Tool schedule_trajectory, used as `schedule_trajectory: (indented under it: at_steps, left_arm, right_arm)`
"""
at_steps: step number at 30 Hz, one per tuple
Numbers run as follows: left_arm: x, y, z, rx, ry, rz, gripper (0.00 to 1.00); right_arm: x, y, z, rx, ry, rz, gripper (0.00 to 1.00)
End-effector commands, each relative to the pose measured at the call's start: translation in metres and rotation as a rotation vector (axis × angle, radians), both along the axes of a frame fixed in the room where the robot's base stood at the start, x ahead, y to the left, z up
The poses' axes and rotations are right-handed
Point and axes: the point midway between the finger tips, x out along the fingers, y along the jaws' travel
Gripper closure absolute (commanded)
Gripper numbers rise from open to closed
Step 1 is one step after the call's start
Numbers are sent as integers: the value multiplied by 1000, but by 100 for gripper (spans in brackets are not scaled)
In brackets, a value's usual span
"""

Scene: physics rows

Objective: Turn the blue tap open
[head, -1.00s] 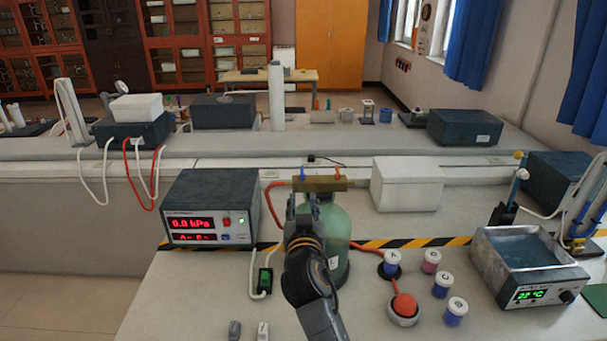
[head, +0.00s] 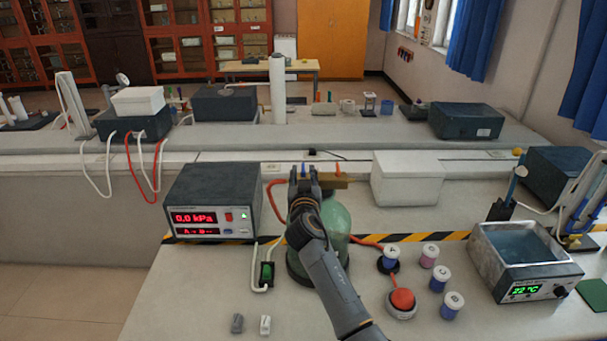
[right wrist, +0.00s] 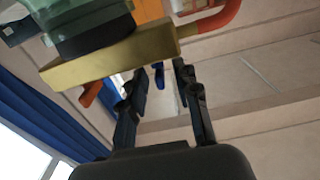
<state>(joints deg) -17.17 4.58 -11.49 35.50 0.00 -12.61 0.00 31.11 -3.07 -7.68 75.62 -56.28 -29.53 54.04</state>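The blue tap (head: 303,169) stands on the left part of the brass manifold (head: 334,181) on top of the green glass bottle (head: 336,222). An orange tap (head: 337,168) stands on the right part. My right gripper (head: 304,174) is at the manifold's left end, hiding part of it. In the right wrist view, the gripper (right wrist: 160,84) is open, and the blue tap (right wrist: 160,74) shows in the gap between the fingers, without clear contact. The manifold (right wrist: 110,60) appears inverted there. My left gripper is not in view.
A pressure box (head: 212,204) reading 0.0 kPa stands left of the bottle. Several lidded jars (head: 440,278) and a red bulb (head: 402,299) stand to the right, before a water bath (head: 525,262). A white box (head: 407,178) is behind.

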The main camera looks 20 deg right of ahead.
Motion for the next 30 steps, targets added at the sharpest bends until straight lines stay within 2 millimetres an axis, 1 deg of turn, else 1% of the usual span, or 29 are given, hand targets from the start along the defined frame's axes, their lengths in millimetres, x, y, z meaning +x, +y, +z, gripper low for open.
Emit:
schedule_trajectory:
  at_steps: [1, 2, 3, 5, 6, 13, 17, 23, 30]
  left_arm:
    - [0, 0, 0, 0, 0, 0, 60]
    - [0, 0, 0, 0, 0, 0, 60]
    - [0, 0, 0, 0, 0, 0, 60]
    - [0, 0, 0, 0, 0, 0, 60]
    - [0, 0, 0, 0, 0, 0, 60]
    - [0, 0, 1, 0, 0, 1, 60]
    - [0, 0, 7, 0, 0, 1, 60]
    - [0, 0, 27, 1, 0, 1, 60]
    - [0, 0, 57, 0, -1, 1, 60]
  right_arm:
    - [0, 0, 0, 0, 0, 0, 69]
    - [0, 0, 0, 0, 0, 0, 71]
    - [0, 0, 0, 0, 0, 0, 79]
    - [0, 0, 0, -1, 0, 0, 91]
    - [0, 0, 0, -1, 0, 0, 99]
    - [0, 0, 0, -1, 0, 3, 100]
    - [-1, -1, 2, -2, 1, 22, 100]
    - [-1, -4, 5, -5, 2, 106, 100]
    - [-2, -11, 5, -12, 5, 297, 100]
